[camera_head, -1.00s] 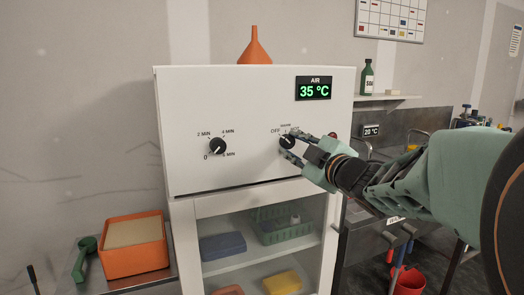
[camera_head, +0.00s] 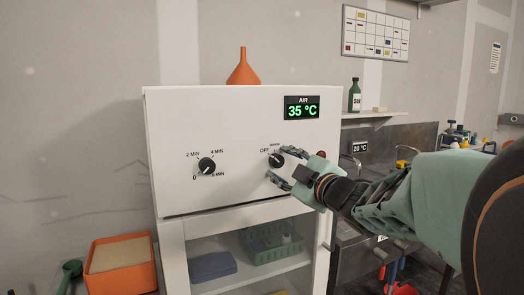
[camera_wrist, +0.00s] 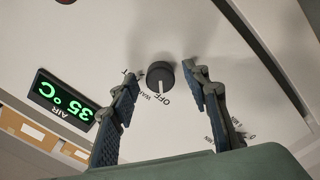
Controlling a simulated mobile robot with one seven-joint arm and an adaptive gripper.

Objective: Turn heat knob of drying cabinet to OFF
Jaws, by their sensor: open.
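The white drying cabinet (camera_head: 236,135) has a black heat knob (camera_head: 276,161) on its front panel, with an OFF label (camera_head: 264,151) at its upper left. In the wrist view, the heat knob (camera_wrist: 160,75) has a white pointer directed toward the OFF and WARM lettering; I cannot tell exactly which mark it meets. My gripper (camera_head: 277,166) is open at the knob. In the wrist view, its two fingers (camera_wrist: 165,88) are spread, one on each side of the knob with visible gaps. The HOT label is partly hidden by a finger.
A timer knob (camera_head: 207,166) sits left on the same panel. A green display (camera_head: 302,110) reads 35 °C. A red indicator (camera_head: 322,155) is just right of my gripper. An orange funnel (camera_head: 243,70) stands on top of the cabinet. An orange tray (camera_head: 121,268) is at lower left.

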